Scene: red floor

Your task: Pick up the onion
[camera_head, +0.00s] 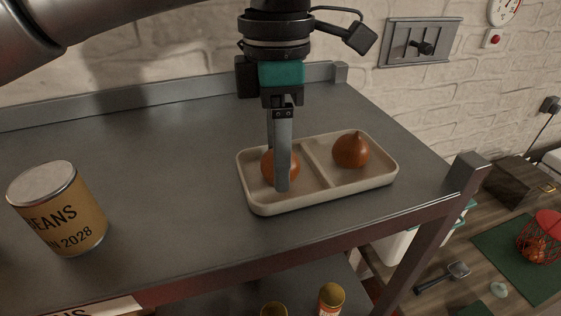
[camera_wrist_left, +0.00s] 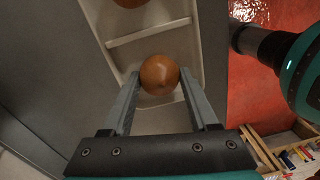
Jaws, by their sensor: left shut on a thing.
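A round orange-brown onion (camera_head: 268,165) sits in the left compartment of a cream two-part tray (camera_head: 322,198). A second one (camera_head: 351,150), with a pointed top, sits in the right compartment. My left gripper (camera_head: 281,186) points down into the left compartment and is shut on the onion there. One finger hides part of that onion in the head view. In the left wrist view the onion (camera_wrist_left: 159,74) is between the two fingertips. It appears to be still down in the tray.
The tray is on a grey metal table (camera_head: 165,150) near its right end. A beans can (camera_head: 60,207) stands at the left. A raised ledge (camera_head: 150,97) runs along the back. The tabletop between can and tray is clear.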

